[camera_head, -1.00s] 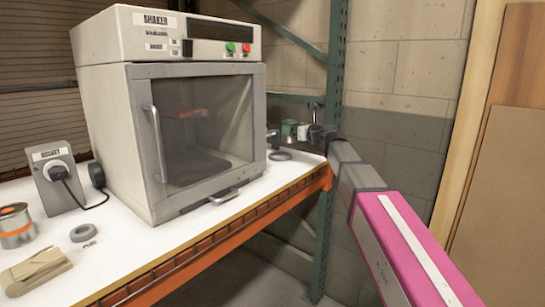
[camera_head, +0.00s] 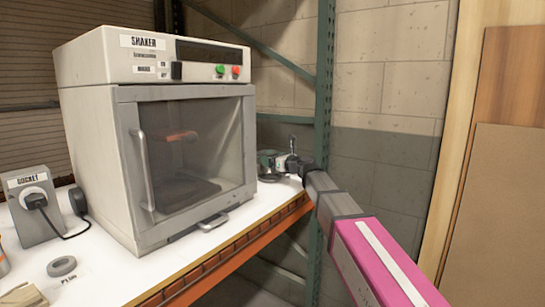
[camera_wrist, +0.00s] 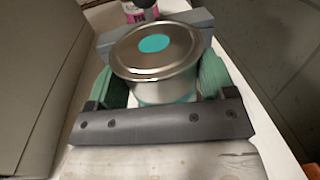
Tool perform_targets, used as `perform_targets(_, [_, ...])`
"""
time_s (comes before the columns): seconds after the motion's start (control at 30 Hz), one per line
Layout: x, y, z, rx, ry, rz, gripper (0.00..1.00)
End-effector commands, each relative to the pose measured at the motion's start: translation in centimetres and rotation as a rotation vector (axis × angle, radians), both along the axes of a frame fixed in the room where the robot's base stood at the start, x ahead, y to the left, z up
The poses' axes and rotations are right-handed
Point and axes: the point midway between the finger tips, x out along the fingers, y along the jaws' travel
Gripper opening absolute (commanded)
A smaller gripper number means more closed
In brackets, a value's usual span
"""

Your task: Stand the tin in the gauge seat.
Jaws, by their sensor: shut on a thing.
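The tin (camera_wrist: 160,62) has a shiny metal lid with a teal dot and a teal band low on its side. In the wrist view it sits between the green pads of my gripper (camera_wrist: 164,82), which is shut on it. In the head view the tin (camera_head: 267,158) is small, at the far right end of the bench beside the shaker. A grey ring-shaped seat (camera_head: 268,178) lies on the bench just below it. I cannot tell whether the tin touches the seat, since the tin and gripper hide the bench beneath in the wrist view.
The shaker cabinet (camera_head: 165,120) stands close left of my gripper. A green rack post (camera_head: 323,100) rises at the right. Another grey ring (camera_head: 61,266) and a socket box (camera_head: 32,205) are on the left bench. A pink-labelled item (camera_wrist: 138,10) stands beyond the tin.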

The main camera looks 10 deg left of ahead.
Motion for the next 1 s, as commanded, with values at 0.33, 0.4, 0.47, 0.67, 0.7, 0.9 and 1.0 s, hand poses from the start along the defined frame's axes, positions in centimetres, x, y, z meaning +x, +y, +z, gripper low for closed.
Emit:
perform_targets(0.33, [0.0,0.0,-3.4,0.001,0.002,-0.001,0.41])
perform_targets(0.4, [0.0,0.0,-3.5,0.001,0.001,-0.001,0.41])
perform_targets(0.47, [0.0,0.0,-3.5,0.000,0.000,-0.001,0.41])
perform_targets(0.67, [0.0,0.0,-3.5,0.000,0.001,0.000,0.41])
perform_targets(0.7, [0.0,0.0,-3.6,0.000,0.000,0.000,0.41])
perform_targets(0.9, [0.0,0.0,-3.6,0.000,0.000,0.000,1.00])
perform_targets(1.0, [0.0,0.0,-3.6,0.000,0.000,0.000,1.00])
